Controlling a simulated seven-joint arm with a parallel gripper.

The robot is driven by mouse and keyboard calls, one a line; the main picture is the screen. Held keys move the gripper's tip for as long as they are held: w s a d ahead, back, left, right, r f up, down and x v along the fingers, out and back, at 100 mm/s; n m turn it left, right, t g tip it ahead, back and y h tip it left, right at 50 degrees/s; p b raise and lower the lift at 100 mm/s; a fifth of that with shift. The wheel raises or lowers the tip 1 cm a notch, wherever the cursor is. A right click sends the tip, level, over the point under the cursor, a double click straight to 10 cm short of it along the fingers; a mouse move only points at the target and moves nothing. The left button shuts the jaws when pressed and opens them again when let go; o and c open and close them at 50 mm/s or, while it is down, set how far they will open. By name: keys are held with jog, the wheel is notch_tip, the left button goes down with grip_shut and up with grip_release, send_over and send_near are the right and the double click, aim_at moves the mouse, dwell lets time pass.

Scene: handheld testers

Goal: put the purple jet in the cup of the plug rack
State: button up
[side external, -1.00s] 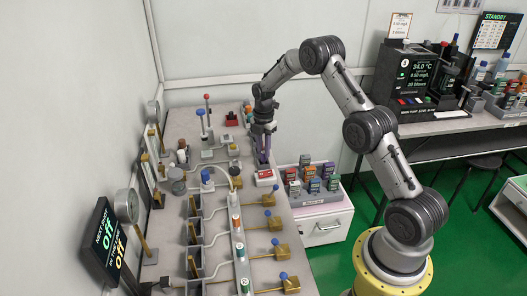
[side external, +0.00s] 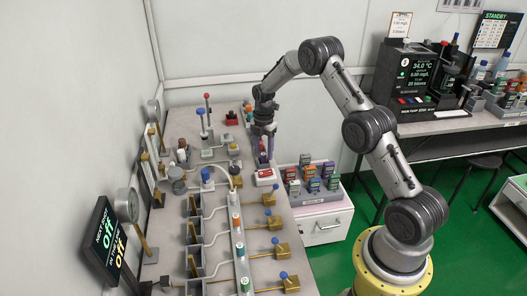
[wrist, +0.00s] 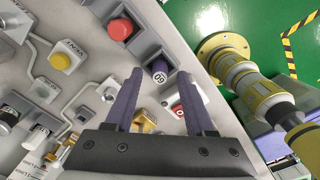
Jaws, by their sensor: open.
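The purple jet (wrist: 159,73) has a white end with dark marking. It stands in the end of a grey block (wrist: 146,45), which looks like the plug rack; how deep it sits in the cup is hidden. My gripper (wrist: 163,76) is open, with one dark purple finger on each side of the jet and a gap visible beside it. In the side external view my gripper (side external: 263,150) points down over the far right part of the bench, and the jet is hard to tell from the fingers there.
A red round plug (wrist: 120,29) stands in the same block. A white box with a red button (side external: 266,175) is close in front of my gripper. A rack of coloured testers (side external: 312,185) stands to the right. Valves and tubing (side external: 238,235) crowd the near bench.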

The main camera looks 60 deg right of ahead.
aim_at(264, 154)
notch_tip(264, 154, up, 12)
jog(key=s+a+r+m+t, duration=0.1)
jog(key=s+a+r+m, duration=0.15)
jog(key=a+r, duration=0.2)
jog(key=s+a+r+m, duration=0.2)
jog(key=s+a+r, duration=0.1)
jog(key=r, duration=0.3)
jog(key=s+a+r+m+t, duration=0.2)
jog(key=s+a+r+m, duration=0.25)
jog(key=s, duration=0.45)
jog(key=s+a+r+m+t, duration=0.1)
jog(key=s+a+r+m, duration=0.25)
jog(key=s+a, duration=0.35)
jog(key=s+a+f+m, duration=0.1)
jog(key=s+f+m, duration=0.1)
jog(key=s, duration=0.3)
jog(key=s+a+f+m+t, duration=0.1)
jog(key=s+f+m, duration=0.1)
jog(key=s, duration=0.4)
jog(key=shift+s+m+t, duration=0.3)
jog(key=shift+m, duration=0.45)
jog(key=shift+a, duration=0.1)
